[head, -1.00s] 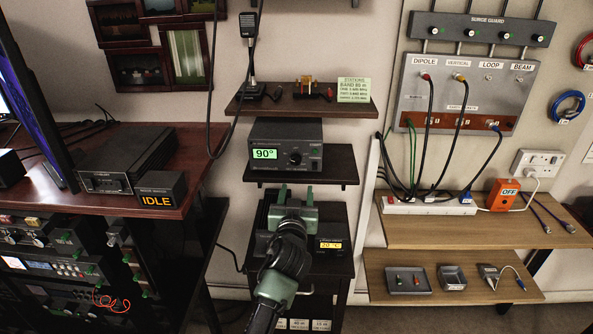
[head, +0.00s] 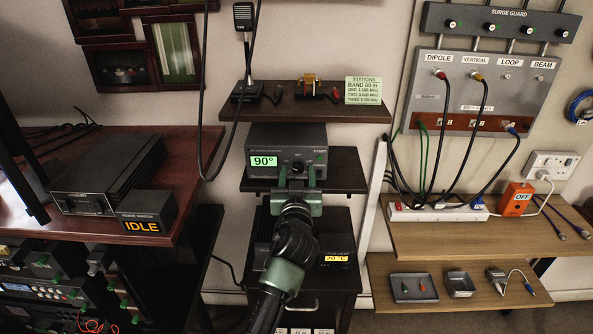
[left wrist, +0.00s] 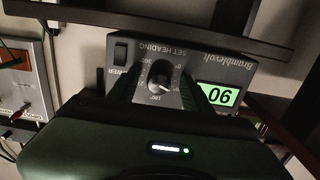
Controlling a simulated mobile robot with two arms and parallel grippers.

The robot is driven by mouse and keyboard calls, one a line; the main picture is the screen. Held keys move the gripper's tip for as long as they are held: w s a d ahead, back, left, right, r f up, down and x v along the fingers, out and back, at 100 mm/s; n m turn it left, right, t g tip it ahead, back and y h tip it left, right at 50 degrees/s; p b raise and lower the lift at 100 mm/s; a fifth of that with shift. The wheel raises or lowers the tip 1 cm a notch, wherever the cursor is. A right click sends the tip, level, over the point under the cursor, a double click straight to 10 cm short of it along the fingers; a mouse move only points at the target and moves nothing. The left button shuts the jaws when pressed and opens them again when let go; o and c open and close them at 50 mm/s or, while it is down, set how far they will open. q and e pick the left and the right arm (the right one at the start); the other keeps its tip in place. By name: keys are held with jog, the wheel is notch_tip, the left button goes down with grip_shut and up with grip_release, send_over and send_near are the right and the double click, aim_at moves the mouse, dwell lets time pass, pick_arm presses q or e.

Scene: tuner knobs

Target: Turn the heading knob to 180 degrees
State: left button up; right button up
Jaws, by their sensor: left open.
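The heading controller (head: 262,142) is a dark box on the middle wall shelf, with a green display (head: 264,161) reading 90°. Its heading knob (left wrist: 161,74) shows in the left wrist view, round and dark with a pale pointer mark, under upside-down "SET HEADING" lettering. My left gripper (head: 297,174) is open in front of the controller. In the left wrist view its fingers (left wrist: 162,92) stand on either side of the knob, with a gap to each visible. Whether the fingertips reach the knob's depth I cannot tell. My right gripper is not in view.
An upper shelf (head: 232,110) with a microphone and a key hangs above the controller. A dark cabinet with a lit yellow display (head: 336,259) stands below. A desk with an IDLE box (head: 146,222) is left; wooden shelves and an antenna panel (head: 473,95) are right.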

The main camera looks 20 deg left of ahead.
pick_arm(q)
jog(key=shift+s+d+r, duration=0.1)
jog(key=shift+s+r, duration=0.05)
jog(key=shift+s, duration=0.15)
grip_shut()
jog(key=shift+m, duration=1.2)
jog(key=shift+m+p, duration=0.35)
jog(key=shift+m, duration=0.55)
jog(key=m, duration=0.2)
jog(key=shift+r+m+p, duration=0.1)
jog(key=shift+m+p, duration=0.2)
jog(key=shift+m, duration=0.1)
jog(key=m+p, duration=0.1)
jog(key=m, duration=0.3)
jog(key=shift+m+p, duration=0.45)
jog(key=shift+m, duration=0.65)
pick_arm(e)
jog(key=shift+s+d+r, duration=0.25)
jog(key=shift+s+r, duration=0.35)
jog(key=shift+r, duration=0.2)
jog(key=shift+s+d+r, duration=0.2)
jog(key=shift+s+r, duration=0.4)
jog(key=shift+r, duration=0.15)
pick_arm(q)
jog(key=shift+r, duration=0.1)
